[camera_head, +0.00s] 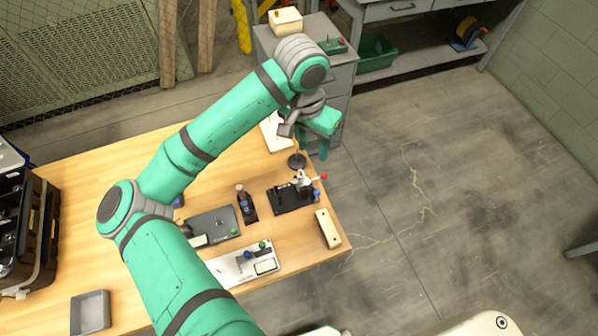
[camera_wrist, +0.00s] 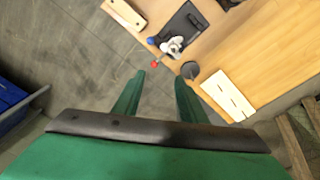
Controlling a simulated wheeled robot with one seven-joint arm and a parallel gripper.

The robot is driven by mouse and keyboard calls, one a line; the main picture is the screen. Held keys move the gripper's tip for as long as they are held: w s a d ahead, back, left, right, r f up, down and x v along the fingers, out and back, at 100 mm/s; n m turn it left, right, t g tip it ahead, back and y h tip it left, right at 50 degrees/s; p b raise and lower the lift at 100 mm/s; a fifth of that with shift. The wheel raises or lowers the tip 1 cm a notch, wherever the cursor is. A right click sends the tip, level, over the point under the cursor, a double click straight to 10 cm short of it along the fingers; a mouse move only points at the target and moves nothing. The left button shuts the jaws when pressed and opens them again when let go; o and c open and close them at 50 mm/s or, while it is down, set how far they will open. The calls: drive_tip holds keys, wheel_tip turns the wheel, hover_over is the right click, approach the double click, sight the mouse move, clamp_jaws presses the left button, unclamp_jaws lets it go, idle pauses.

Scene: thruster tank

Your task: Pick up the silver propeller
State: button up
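What looks like the silver propeller (camera_head: 303,180) sits on a black base (camera_head: 287,200) near the table's right edge, with a red knob and a blue knob beside it. In the wrist view the silver propeller (camera_wrist: 174,45) shows beyond my fingertips, at the edge of its black base (camera_wrist: 186,24). My gripper (camera_head: 324,152) hangs above and behind it in the head view, near the table edge. In the wrist view my gripper (camera_wrist: 160,76) has its two green fingers apart, with nothing between them. The propeller's fine shape is too small to tell.
A dark round disc (camera_head: 297,161) stands close to the propeller. A white plate with holes (camera_wrist: 228,95) lies nearby. A dark bottle (camera_head: 242,196), a grey device (camera_head: 213,228) and a pale block (camera_head: 328,228) are also on the table. Open floor lies to the right.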

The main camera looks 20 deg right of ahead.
drive_tip(key=a+y, duration=0.1)
drive_tip(key=a, duration=0.2)
hover_over(301, 172)
drive_tip(key=f, duration=0.5)
drive_tip(key=shift+w+a, duration=0.3)
drive_tip(key=shift+w, duration=0.05)
drive_tip(key=f, duration=0.4)
drive_tip(key=shift+s+d+f, duration=0.2)
drive_tip(key=shift+s+d, duration=0.15)
drive_tip(key=shift+f, duration=0.45)
drive_tip(key=shift+w, duration=0.15)
clamp_jaws()
